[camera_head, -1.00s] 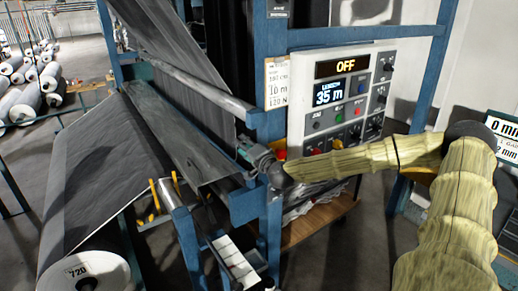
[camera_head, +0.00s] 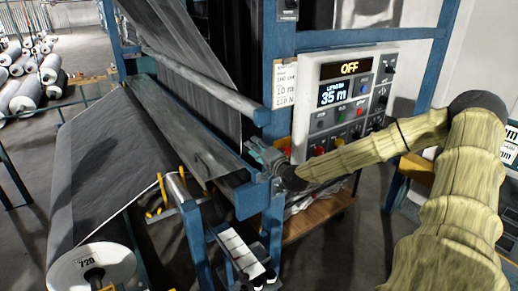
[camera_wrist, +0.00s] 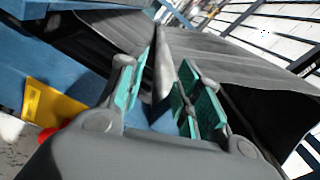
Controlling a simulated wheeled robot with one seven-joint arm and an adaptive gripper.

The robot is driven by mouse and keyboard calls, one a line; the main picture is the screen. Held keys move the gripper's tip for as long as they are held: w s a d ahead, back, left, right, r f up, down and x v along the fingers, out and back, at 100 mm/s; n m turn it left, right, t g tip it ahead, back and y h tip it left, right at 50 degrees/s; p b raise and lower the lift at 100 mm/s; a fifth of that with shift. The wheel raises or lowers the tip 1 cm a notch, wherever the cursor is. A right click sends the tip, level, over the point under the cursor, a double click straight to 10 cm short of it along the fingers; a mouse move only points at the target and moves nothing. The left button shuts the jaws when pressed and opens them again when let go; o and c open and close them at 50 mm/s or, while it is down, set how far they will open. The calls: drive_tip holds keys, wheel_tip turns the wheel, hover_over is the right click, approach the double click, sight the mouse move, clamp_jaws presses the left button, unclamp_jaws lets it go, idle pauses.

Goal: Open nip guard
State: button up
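In the head view my gripper (camera_head: 258,150) is at the right end of the machine's rollers, beside the blue frame post. In the wrist view its two fingers with teal pads (camera_wrist: 165,95) are apart. A narrow grey bar or edge (camera_wrist: 163,62) shows between them, pointing away. I cannot tell whether the pads touch it. A long grey plate (camera_head: 185,125), perhaps the nip guard, slopes along the machine under a grey roller (camera_head: 212,85), its right end near my gripper. I cannot tell for sure which part is the guard.
The control panel (camera_head: 345,100) reads OFF and 35 m, just right of my gripper. A blue upright (camera_head: 278,70) stands close behind it. A grey fabric roll marked 720 (camera_head: 92,268) is at the lower left. Other rolls (camera_head: 35,85) lie at the far left.

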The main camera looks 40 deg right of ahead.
drive_tip(key=shift+s+d+f, duration=0.15)
drive_tip(key=shift+s+d, duration=0.15)
drive_tip(key=shift+s, duration=0.3)
drive_tip(key=shift+a, duration=0.4)
